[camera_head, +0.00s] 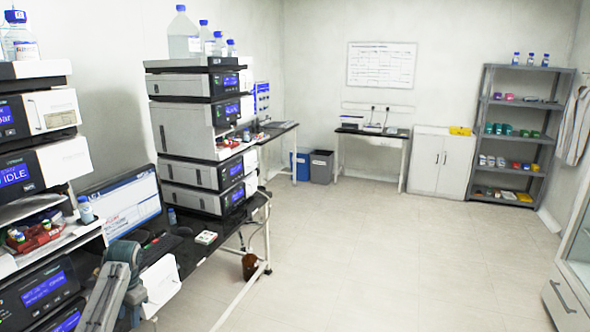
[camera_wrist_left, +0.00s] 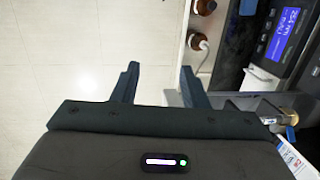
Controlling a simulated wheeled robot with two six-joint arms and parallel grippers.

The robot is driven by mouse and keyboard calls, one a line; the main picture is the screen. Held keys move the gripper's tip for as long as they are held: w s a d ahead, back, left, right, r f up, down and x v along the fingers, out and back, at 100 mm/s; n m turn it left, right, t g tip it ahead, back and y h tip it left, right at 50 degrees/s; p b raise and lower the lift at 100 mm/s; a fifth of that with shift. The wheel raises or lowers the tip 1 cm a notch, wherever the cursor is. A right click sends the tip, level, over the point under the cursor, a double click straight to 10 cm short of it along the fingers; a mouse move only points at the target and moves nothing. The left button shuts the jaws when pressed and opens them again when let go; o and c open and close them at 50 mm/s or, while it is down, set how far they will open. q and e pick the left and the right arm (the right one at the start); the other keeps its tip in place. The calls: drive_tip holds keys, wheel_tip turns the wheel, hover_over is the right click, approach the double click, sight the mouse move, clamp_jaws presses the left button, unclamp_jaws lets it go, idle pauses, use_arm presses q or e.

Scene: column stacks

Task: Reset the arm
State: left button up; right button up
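My left arm (camera_head: 115,285) shows at the bottom left of the head view, in front of the bench with the monitor. Its fingers are hard to make out there. In the left wrist view my left gripper (camera_wrist_left: 160,82) has its two dark fingers spread apart, with nothing between them. Pale floor tiles show beyond the fingers. An open drawer-like part of an instrument (camera_wrist_left: 255,100) lies close to the right of the fingers. My right gripper is not in either view.
Instrument stacks stand at left (camera_head: 40,150) and centre left (camera_head: 200,140), with bottles on top. A monitor (camera_head: 125,203) stands between them. The floor (camera_head: 370,240) in the middle is clear.

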use_arm(q)
drive_tip(key=s+d+f+t, duration=0.2)
drive_tip(key=s+d+f, duration=1.05)
drive_tip(key=s, duration=0.45)
drive_tip(key=s+d+r+n+t, duration=0.1)
drive_tip(key=s+d+r, duration=0.15)
drive_tip(key=s, duration=0.45)
drive_tip(key=s+d+r+n+t, duration=0.1)
drive_tip(key=s+d, duration=0.3)
drive_tip(key=s, duration=0.3)
drive_tip(key=s+d+r+n, duration=0.1)
drive_tip(key=s+d+r, duration=0.15)
drive_tip(key=s, duration=0.45)
wheel_tip(320, 180, down, 37)
drive_tip(key=a+b, duration=0.2)
drive_tip(key=b, duration=0.6)
drive_tip(key=s+f+g+b, duration=0.1)
drive_tip(key=s+f+b, duration=0.2)
drive_tip(key=s+f, duration=0.6)
drive_tip(key=s+a+f+g+h+b, duration=0.1)
drive_tip(key=s+f+b, duration=0.2)
drive_tip(key=s+f, duration=0.7)
wheel_tip(320, 180, down, 8)
drive_tip(key=shift+s+f, duration=0.1)
drive_tip(key=shift+s, duration=0.05)
